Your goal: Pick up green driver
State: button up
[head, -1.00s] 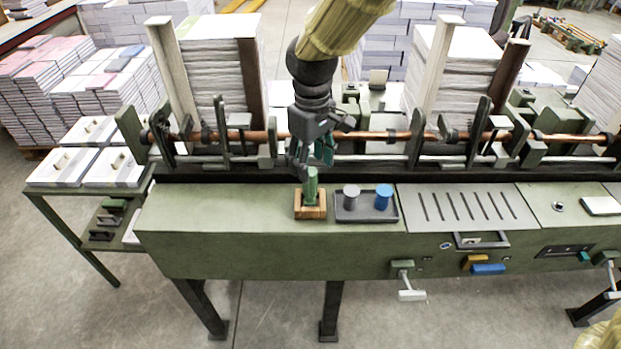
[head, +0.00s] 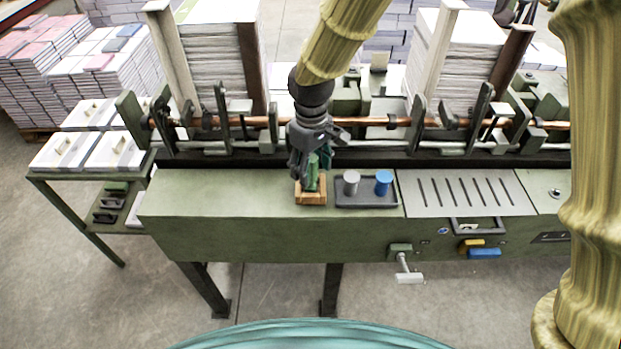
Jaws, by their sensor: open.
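The green driver (head: 313,172) stands upright in a small wooden block holder (head: 311,198) on the green machine's top. My gripper (head: 307,178) is at the driver, pointing down, with its fingers open beside the handle. The dark fingers partly hide the driver's left side and upper end. I cannot tell whether a finger touches the handle.
A dark tray (head: 366,202) with a grey cylinder (head: 351,183) and a blue cylinder (head: 383,183) sits just right of the holder. A copper-coloured rod (head: 260,121) and upright brackets run behind. The green machine top (head: 220,192) is clear to the left.

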jog(key=shift+f+p, duration=0.35)
jog(key=shift+f, duration=1.1)
jog(key=shift+w, duration=0.1)
jog(key=c, duration=1.1)
